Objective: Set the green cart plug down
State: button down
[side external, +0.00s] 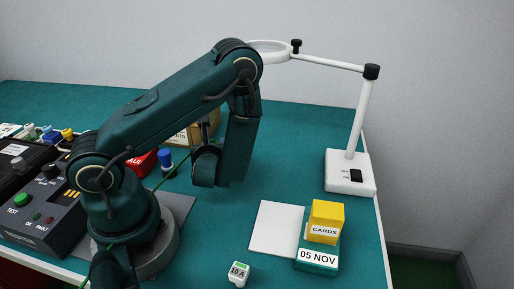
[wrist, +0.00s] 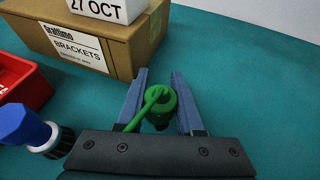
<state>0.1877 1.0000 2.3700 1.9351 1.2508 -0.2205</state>
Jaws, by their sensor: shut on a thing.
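The green cart plug (wrist: 161,103) shows in the wrist view between the two blue-grey fingers of my gripper (wrist: 159,80). The gripper is shut on it, and its green cable loops across the top of the plug towards the left finger. Teal bench top shows beyond the fingertips. I cannot tell whether the plug touches the bench. In the side view my arm hides the plug and most of the gripper; a thin green cable (side external: 168,176) runs to the left of the wrist.
A cardboard brackets box (wrist: 95,48) with a white block on it, a red bin (wrist: 20,85) and a blue plug (wrist: 28,128) stand nearby. Bench right of the box is clear.

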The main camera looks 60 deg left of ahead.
jog(key=shift+f, duration=0.75)
jog(key=shift+f, duration=0.15)
jog(key=c, duration=0.8)
grip_release()
jog(key=shift+c, duration=0.2)
jog(key=shift+r, duration=0.2)
jog(key=v, duration=1)
jog(key=shift+d, duration=0.2)
jog(key=shift+v, duration=0.85)
jog(key=shift+s, duration=0.15)
